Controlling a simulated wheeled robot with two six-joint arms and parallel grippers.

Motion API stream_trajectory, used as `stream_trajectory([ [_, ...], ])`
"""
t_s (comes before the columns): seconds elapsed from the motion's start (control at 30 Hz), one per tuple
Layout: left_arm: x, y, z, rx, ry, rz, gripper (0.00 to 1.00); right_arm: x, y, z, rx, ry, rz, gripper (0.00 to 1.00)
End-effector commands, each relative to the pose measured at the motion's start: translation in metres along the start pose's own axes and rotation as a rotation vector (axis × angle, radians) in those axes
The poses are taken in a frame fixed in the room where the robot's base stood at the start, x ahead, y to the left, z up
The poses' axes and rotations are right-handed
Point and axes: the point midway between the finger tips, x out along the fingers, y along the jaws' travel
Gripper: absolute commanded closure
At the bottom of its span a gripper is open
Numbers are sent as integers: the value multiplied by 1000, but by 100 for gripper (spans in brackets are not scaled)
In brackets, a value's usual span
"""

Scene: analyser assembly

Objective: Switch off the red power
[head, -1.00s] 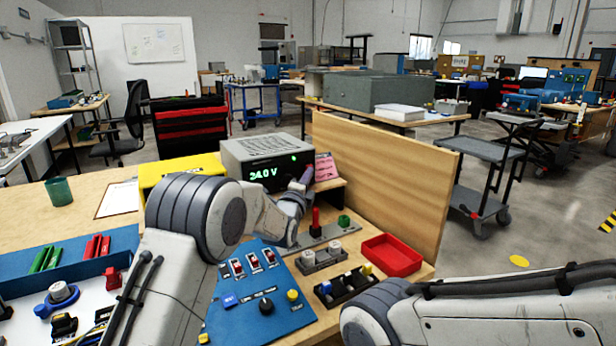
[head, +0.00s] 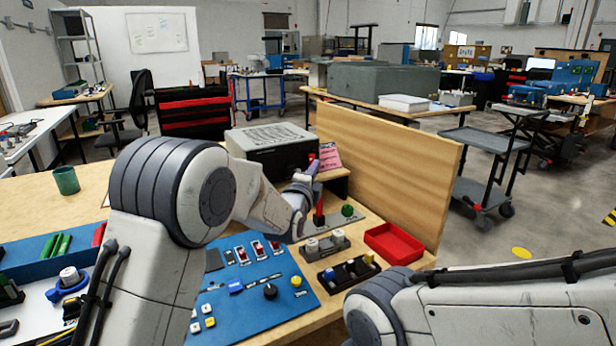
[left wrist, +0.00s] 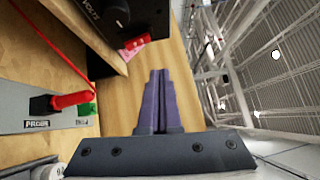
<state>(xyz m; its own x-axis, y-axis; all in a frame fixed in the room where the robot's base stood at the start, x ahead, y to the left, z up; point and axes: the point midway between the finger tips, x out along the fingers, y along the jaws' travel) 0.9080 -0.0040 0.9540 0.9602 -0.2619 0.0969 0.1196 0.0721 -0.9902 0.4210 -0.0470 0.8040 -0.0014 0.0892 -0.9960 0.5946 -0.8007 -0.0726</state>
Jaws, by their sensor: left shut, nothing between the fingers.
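The power supply (head: 268,138) is a grey box with a dark front, standing at the back of the bench. A small red part (head: 311,157) shows at the right end of its front. Its visible front is dark, with no lit digits; my left arm hides part of it. My left gripper (head: 314,170) is shut and empty, just in front of that red part; I cannot tell whether they touch. In the left wrist view its purple fingers (left wrist: 158,100) are pressed together. A red lever or plug (head: 319,212) stands on a grey plate below the gripper, also in the left wrist view (left wrist: 72,100).
A wooden panel (head: 385,180) rises close to the right of my left gripper. A green knob (head: 347,210), a red tray (head: 393,243) and a blue switch panel (head: 255,300) lie nearer. A pink card (head: 330,156) stands beside the supply. My right arm crosses the lower right.

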Motion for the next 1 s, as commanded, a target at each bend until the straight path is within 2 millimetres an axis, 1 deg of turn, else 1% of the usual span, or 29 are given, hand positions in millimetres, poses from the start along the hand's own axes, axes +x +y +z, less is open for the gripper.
stream_trajectory([
  [0.03, -11, -5, 0, 0, 1, -2, 100, 0, 0, 0, 0, 0, 0, 50],
  [0.1, -24, -8, 0, 0, 1, -3, 100, 0, 0, 0, 0, 1, 0, 50],
  [0.2, -39, -12, 1, 0, 1, -2, 100, 0, 0, 0, 0, 1, 0, 50],
  [0.3, -50, -15, 1, 0, 1, -3, 100, 0, 0, 0, 0, 1, 0, 50],
  [0.47, -58, -16, 1, 0, 2, -2, 100, 0, 0, 0, 0, 1, 0, 50],
  [0.8, -59, -16, 0, -5, 4, 2, 100, 0, 0, 0, 0, 0, 0, 50],
  [0.87, -61, -15, -3, -29, 12, 21, 100, 0, 0, 0, 0, 0, 0, 50],
  [0.93, -68, -10, -13, -91, 31, 78, 100, 0, 0, 0, 0, 0, 0, 50],
  [0.97, -73, -7, -19, -132, 41, 115, 100, 0, 0, 0, 0, 0, 0, 50],
  [1.0, -82, -1, -28, -196, 55, 178, 100, 0, 0, 0, 0, 0, 0, 50],
])
